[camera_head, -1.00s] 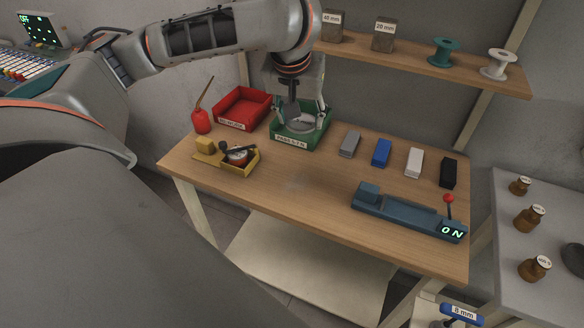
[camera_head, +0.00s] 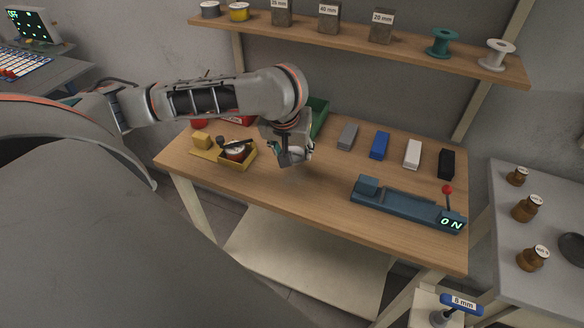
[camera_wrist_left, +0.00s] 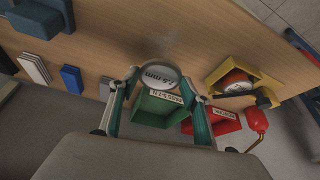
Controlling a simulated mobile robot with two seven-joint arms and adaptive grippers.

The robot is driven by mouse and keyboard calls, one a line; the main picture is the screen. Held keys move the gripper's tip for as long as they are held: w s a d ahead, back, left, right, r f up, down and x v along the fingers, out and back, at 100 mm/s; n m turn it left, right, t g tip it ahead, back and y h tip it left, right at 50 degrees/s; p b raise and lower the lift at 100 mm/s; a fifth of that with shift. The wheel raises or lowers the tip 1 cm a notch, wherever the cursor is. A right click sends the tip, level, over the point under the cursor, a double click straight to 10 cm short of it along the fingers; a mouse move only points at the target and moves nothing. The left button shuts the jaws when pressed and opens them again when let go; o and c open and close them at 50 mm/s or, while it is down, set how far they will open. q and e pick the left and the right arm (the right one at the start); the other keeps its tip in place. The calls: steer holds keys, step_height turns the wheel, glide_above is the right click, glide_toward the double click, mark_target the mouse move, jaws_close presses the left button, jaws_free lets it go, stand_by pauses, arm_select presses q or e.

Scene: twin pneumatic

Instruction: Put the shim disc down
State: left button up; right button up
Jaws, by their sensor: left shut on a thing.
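In the left wrist view a round silvery shim disc (camera_wrist_left: 160,72), marked "2.5 mm", sits between the fingertips of my left gripper (camera_wrist_left: 160,84), which is shut on it. In the head view my left gripper (camera_head: 293,156) is over the left-middle part of the wooden table (camera_head: 300,195), in front of the green tray (camera_head: 319,118). The disc is largely hidden there by the gripper. The wrist view shows the green tray (camera_wrist_left: 150,112) beyond the disc. My right gripper is not in view.
The red tray (camera_wrist_left: 222,122) is beside the green one. Grey, blue, white and black blocks (camera_head: 412,154) line the back right. A blue-grey device reading "ON" (camera_head: 405,208) lies at front right.

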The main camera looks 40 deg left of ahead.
mark_target(293, 173)
arm_select(q)
steer(key=shift+f, duration=3.35)
steer(key=shift+f, duration=0.1)
steer(key=o, duration=1.2)
